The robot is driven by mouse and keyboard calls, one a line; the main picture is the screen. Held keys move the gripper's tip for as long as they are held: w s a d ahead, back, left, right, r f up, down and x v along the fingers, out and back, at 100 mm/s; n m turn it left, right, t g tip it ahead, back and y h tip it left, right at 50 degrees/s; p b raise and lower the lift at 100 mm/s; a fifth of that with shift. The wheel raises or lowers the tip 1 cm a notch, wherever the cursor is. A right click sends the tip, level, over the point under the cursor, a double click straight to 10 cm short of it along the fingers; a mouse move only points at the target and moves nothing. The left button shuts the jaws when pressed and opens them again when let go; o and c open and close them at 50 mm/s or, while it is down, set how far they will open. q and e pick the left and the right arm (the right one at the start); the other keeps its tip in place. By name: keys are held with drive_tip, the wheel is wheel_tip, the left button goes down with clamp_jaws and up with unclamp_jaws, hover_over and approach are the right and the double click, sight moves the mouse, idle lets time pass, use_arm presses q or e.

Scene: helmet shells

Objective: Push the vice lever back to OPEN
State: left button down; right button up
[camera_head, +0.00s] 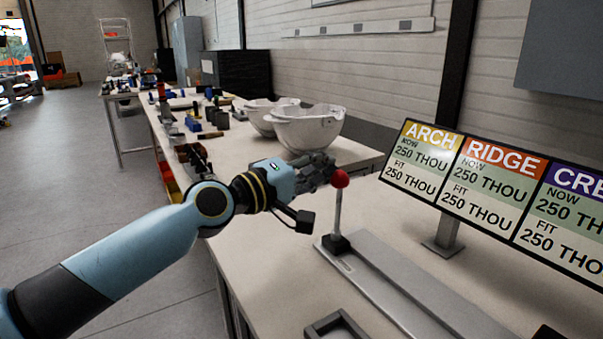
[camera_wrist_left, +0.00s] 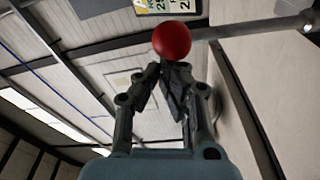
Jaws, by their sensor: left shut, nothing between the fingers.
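The vice lever (camera_head: 338,214) is a thin grey rod standing nearly upright from a dark block on a long grey metal base (camera_head: 395,283) on the bench. Its red ball knob (camera_head: 340,179) tops the rod. The knob also shows in the left wrist view (camera_wrist_left: 172,40), just beyond the fingertips. My left gripper (camera_head: 327,170) is shut and empty, with its fingertips at the left side of the knob. Whether they touch it I cannot tell. In the left wrist view the fingers (camera_wrist_left: 170,72) come together below the knob. My right gripper is not in view.
A display (camera_head: 490,190) reading ARCH, RIDGE and CRE stands on the bench at right. White helmet shells (camera_head: 308,130) sit behind my left gripper. A dark grey frame (camera_head: 337,326) lies at the front. Small tools and parts cover the far bench.

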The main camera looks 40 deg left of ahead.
sight(333, 180)
use_arm(q)
drive_tip(key=d+m+b, duration=0.1)
drive_tip(key=s+d+m, duration=0.1)
drive_tip(key=d, duration=0.1)
drive_tip(key=shift+s+f+m+b, duration=0.1)
drive_tip(key=shift+s+m+b, duration=0.05)
drive_tip(key=shift+m+b, duration=0.25)
drive_tip(key=shift+s+d+m+h+b, duration=0.2)
drive_tip(key=shift+s+d+m+b, duration=0.1)
drive_tip(key=shift+d+m+b, duration=0.4)
drive_tip(key=shift+s+d+m+h+b, duration=0.2)
drive_tip(key=shift+s+d+m+b, duration=0.1)
drive_tip(key=shift+d+m+b, duration=0.4)
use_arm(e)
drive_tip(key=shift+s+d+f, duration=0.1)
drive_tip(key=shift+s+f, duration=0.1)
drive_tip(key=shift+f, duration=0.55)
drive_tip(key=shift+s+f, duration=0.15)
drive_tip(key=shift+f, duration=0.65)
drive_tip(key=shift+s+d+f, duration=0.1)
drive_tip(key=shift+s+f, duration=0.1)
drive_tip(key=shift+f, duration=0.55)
use_arm(q)
drive_tip(key=shift+d, duration=0.1)
drive_tip(key=shift+f, duration=0.1)
